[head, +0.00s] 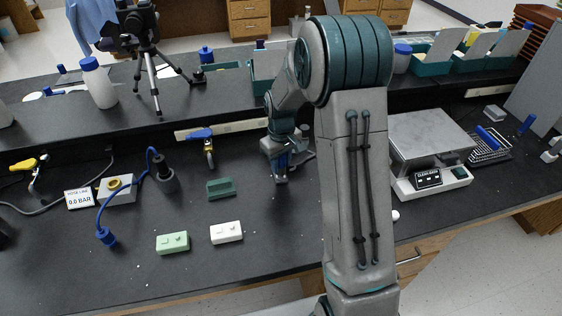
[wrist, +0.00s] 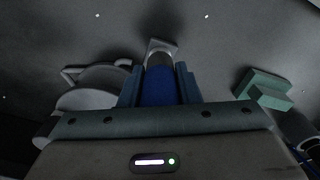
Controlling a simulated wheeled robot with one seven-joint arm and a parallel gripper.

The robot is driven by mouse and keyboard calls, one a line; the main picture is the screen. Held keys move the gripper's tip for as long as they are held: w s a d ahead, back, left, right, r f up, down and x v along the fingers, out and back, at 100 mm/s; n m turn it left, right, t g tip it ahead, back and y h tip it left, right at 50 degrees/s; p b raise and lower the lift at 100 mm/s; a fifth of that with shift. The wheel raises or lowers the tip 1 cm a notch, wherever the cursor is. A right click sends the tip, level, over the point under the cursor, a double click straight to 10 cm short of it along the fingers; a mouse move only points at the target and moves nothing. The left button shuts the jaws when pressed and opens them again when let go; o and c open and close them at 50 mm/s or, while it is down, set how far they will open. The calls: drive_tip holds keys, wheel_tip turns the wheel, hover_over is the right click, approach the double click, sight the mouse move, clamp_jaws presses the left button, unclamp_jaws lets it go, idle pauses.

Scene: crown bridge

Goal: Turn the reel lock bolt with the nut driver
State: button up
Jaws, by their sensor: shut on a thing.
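My gripper (head: 281,176) is low over the dark bench in the middle of the head view. In the wrist view its two blue-grey fingers (wrist: 159,92) are shut on a blue cylindrical handle (wrist: 158,86), which I take to be the nut driver. A dark grey collar (wrist: 160,59) shows beyond the handle, in front of a small pale piece (wrist: 161,46); I cannot tell whether they touch. A grey rounded body (wrist: 98,78), perhaps the reel, lies left of the fingers. The bolt cannot be made out, and my arm hides part of that area in the head view.
A green block (head: 220,188) lies left of my gripper, with a white box (head: 226,232) and a pale green box (head: 172,242) nearer the front edge. A blue hose (head: 129,194) lies farther left. A scale (head: 428,145) stands right of my arm.

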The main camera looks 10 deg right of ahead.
drive_tip(key=shift+f+b, duration=0.7)
drive_tip(key=shift+f, duration=0.2)
idle(0.4)
drive_tip(key=shift+m, duration=2.4)
clamp_jaws()
